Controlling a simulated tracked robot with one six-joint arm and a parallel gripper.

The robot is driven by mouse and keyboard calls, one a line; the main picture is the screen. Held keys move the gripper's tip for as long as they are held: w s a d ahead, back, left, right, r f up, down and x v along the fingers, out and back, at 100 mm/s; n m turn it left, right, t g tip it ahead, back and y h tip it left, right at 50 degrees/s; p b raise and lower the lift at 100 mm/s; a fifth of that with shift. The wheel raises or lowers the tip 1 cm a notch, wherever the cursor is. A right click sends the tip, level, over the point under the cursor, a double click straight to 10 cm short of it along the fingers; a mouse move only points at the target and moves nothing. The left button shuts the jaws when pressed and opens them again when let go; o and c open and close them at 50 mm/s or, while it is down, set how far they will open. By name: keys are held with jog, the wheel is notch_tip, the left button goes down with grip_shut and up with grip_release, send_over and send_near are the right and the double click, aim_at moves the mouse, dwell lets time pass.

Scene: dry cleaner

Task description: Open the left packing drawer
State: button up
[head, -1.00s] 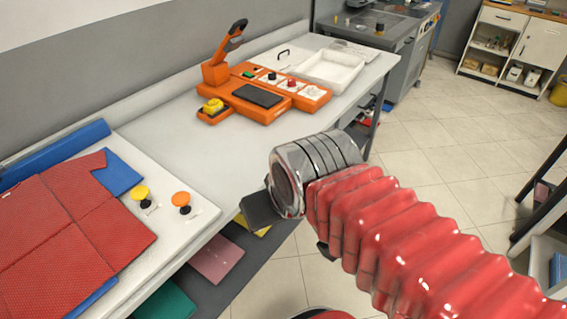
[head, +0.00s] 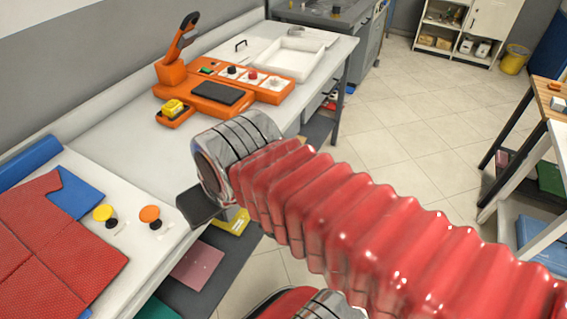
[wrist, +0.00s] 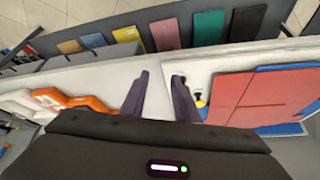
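I cannot make out a packing drawer with certainty in either view. A long white table (head: 115,140) runs along the wall in the head view, and its front edge also shows in the wrist view (wrist: 100,78). My gripper (wrist: 158,97) is open and empty in the wrist view, its two dark fingers apart over the table's white top. In the head view only a dark part of it shows beyond my red arm sleeve, close to the table's front edge; the fingertips are hidden. A black handle (head: 240,45) stands on a white flat piece near the back of the table.
An orange sealing machine (head: 220,95) and a white tray (head: 290,58) stand on the table. A red folded cloth (head: 50,245) lies at the left, beside yellow (head: 103,213) and orange (head: 149,214) knobs. Coloured flat pieces lie on a shelf below. The tiled floor (head: 410,125) is clear.

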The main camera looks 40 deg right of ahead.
jog(key=w+d+f+m+y, duration=0.6)
jog(key=w+d+f+y, duration=0.2)
jog(key=w+d+f, duration=0.7)
jog(key=s+d+f+m+t+h, duration=0.1)
jog(key=d+f+m+t, duration=0.3)
jog(key=d, duration=0.9)
jog(key=s+d+f+m+t+h, duration=0.1)
jog(key=s+d+f+m+t, duration=0.2)
jog(key=d+f, duration=0.7)
jog(key=d+m+t, duration=0.1)
jog(key=d+t, duration=0.1)
jog(key=d, duration=0.2)
jog(key=shift+s+d+h, duration=0.2)
jog(key=shift+s+h, duration=0.1)
jog(key=shift+s, duration=0.1)
jog(key=shift+w+a+f, duration=0.1)
jog(key=shift+w, duration=0.05)
jog(key=x, duration=1.3)
jog(key=shift+w, duration=0.3)
jog(key=shift+c, duration=0.3)
